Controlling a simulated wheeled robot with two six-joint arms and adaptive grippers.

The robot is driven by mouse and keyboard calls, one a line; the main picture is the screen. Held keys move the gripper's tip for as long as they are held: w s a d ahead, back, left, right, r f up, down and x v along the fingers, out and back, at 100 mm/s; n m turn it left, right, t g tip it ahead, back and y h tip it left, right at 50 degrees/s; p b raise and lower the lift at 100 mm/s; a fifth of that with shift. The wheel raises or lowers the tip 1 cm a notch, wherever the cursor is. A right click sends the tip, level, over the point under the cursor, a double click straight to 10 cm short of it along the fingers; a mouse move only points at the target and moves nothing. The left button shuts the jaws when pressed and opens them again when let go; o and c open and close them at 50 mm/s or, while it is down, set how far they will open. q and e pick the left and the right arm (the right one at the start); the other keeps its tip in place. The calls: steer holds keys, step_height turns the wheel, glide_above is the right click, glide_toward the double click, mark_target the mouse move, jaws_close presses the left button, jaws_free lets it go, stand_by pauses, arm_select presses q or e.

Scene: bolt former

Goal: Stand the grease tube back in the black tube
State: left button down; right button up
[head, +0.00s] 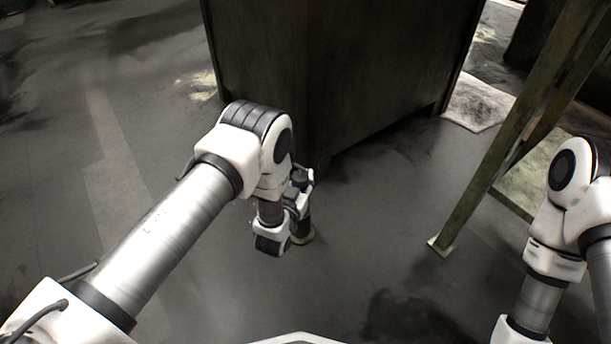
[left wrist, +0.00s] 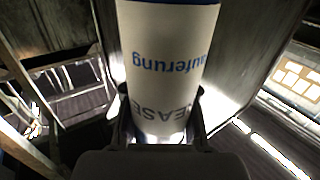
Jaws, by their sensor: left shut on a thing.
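The grease tube (left wrist: 166,60) is a white cylinder with blue and dark lettering, and the lettering is upside down in the left wrist view. My left gripper (left wrist: 160,118) is shut on it, with a dark finger on each side. In the head view my left gripper (head: 301,195) is small and partly hidden by my own arm, and I cannot make out the grease tube clearly there. I cannot pick out the black tube in either view. My right gripper is out of view; only part of that arm shows at the right.
A large dark cabinet (head: 340,65) stands just beyond my left gripper. A greenish slanted metal leg (head: 478,180) stands between it and my right arm. A pale sheet (head: 478,104) lies on the floor behind. The dark floor (head: 130,110) at the left is open.

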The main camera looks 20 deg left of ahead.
arm_select(q)
steer(key=shift+f+b, duration=0.6)
steer(key=shift+f, duration=0.4)
steer(key=c, duration=0.8)
jaws_free()
steer(key=shift+f, duration=0.1)
